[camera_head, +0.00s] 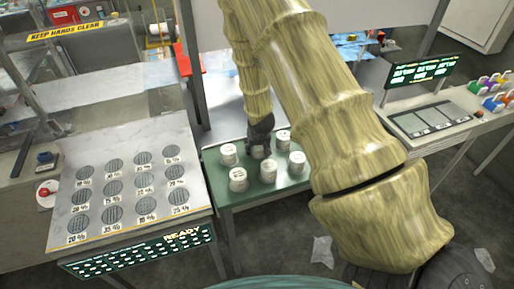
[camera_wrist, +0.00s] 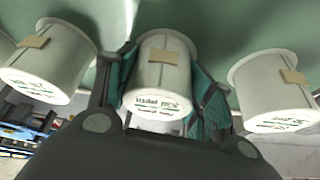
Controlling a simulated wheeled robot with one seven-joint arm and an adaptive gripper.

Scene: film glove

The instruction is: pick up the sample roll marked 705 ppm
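Several white sample rolls stand on the green table (camera_head: 240,200). In the wrist view, one roll (camera_wrist: 165,75) sits between the fingers of my gripper (camera_wrist: 165,85), with a teal pad close along each side. I cannot tell whether both pads press on it. Its print is upside down and too blurred to read, so the 705 ppm mark cannot be confirmed. In the head view my gripper (camera_head: 260,150) points down among the rolls and hides most of that roll. Two other rolls flank it, a left roll (camera_wrist: 48,62) and a right roll (camera_wrist: 270,92).
Other rolls stand close around my gripper: back left (camera_head: 228,155), right (camera_head: 297,163), front (camera_head: 268,172) and front left (camera_head: 238,180). A panel with round dark grilles (camera_head: 129,205) stands left. A scale-like device (camera_head: 425,118) stands right.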

